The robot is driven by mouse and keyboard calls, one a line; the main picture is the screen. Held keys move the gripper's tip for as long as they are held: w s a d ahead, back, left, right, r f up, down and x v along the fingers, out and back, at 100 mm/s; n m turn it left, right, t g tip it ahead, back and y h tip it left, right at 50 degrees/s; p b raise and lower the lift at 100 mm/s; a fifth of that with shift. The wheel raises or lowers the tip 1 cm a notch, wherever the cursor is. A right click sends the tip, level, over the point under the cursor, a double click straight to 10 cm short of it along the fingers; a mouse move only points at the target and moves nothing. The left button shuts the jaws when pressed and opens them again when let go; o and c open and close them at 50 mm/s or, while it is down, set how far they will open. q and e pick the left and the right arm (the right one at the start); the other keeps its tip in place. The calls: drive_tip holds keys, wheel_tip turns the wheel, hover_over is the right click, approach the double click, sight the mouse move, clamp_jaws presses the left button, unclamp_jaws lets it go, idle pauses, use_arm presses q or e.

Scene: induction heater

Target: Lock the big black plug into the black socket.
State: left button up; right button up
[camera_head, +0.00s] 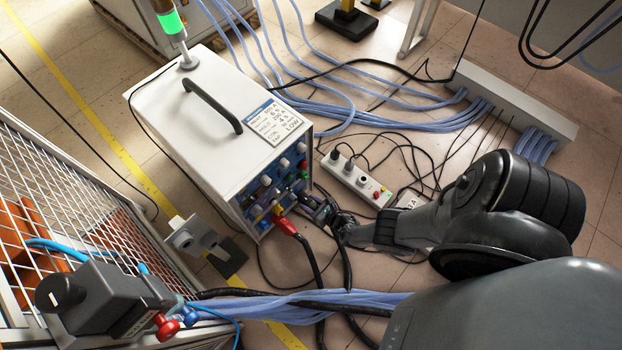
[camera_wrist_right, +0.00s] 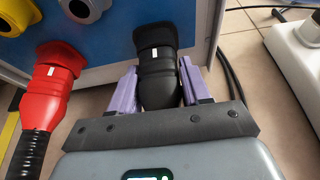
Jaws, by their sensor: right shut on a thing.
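The big black plug (camera_wrist_right: 157,45) is between the purple fingers of my right gripper (camera_wrist_right: 157,88) in the right wrist view. The gripper is shut on its sides. The plug's front end points at the blue panel (camera_wrist_right: 105,50) and appears to meet it. The black socket is hidden behind the plug, so I cannot tell whether the plug is seated or locked. In the head view my right gripper (camera_head: 328,212) is at the lower right of the heater's front panel, where the plug is dark and hard to make out. My left gripper is not in view.
A red plug (camera_wrist_right: 52,85) with a black cable sits in the panel left of the black plug. Grey and yellow sockets are above it. The white heater box (camera_head: 200,130) stands on the floor. A white power strip (camera_head: 355,178) and loose cables lie right of it.

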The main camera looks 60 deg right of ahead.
clamp_jaws()
drive_tip(key=shift+m+y, duration=0.3)
drive_tip(key=shift+m, duration=0.1)
drive_tip(key=shift+w, duration=0.1)
drive_tip(key=shift+m+t+y, duration=0.3)
drive_tip(key=shift+m+y, duration=0.2)
drive_tip(key=shift+m, duration=0.1)
drive_tip(key=o, duration=1.1)
unclamp_jaws()
drive_tip(key=shift+c, duration=0.2)
drive_tip(key=o, duration=0.3)
